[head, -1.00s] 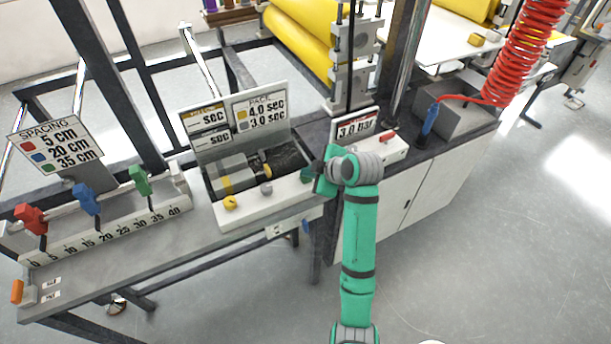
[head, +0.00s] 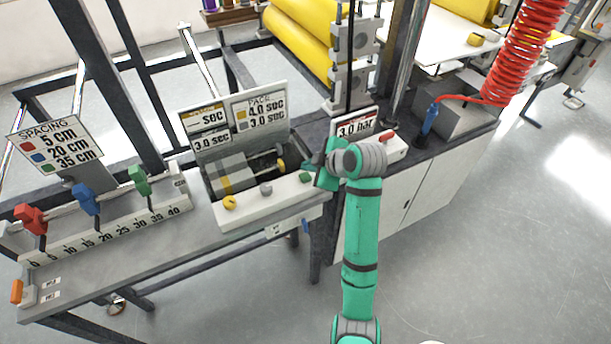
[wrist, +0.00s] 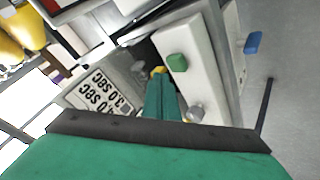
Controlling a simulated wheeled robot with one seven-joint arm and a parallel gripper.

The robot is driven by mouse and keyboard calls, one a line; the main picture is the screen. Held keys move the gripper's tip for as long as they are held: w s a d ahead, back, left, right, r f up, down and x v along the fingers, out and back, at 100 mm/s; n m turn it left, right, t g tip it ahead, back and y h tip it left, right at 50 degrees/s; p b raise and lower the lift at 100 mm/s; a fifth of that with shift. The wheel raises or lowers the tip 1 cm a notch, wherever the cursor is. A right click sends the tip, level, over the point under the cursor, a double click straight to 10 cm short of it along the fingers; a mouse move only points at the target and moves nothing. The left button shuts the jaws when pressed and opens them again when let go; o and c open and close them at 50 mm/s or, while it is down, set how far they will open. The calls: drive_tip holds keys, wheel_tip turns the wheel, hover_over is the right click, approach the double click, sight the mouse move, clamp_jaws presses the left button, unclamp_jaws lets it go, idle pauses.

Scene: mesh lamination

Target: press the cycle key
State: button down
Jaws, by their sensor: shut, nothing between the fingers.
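A white key box (head: 245,212) carries a yellow key (head: 230,202), a grey key (head: 266,189) and a green key (head: 305,178). Which one is the cycle key cannot be read. My gripper (head: 316,163) is shut and empty, just right of and behind the green key, apart from it in the head view. In the wrist view my gripper (wrist: 159,80) has its fingers beside the green key (wrist: 177,62), over the dark tray side; the grey key (wrist: 194,112) lies to the lower right. The exact height above the box is unclear.
Behind the keys is a tray with a grey cylinder (head: 232,172) and a sign (head: 210,118) reading 3.0 sec. A pressure sign (head: 357,127) reading 3.0 bar stands behind my arm. The spacing rail (head: 105,232) with coloured clamps lies left. Floor at right is clear.

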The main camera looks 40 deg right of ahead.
sight(307, 178)
drive_tip(key=shift+r, duration=2.15)
drive_tip(key=shift+w, duration=0.1)
drive_tip(key=shift+w+a, duration=0.15)
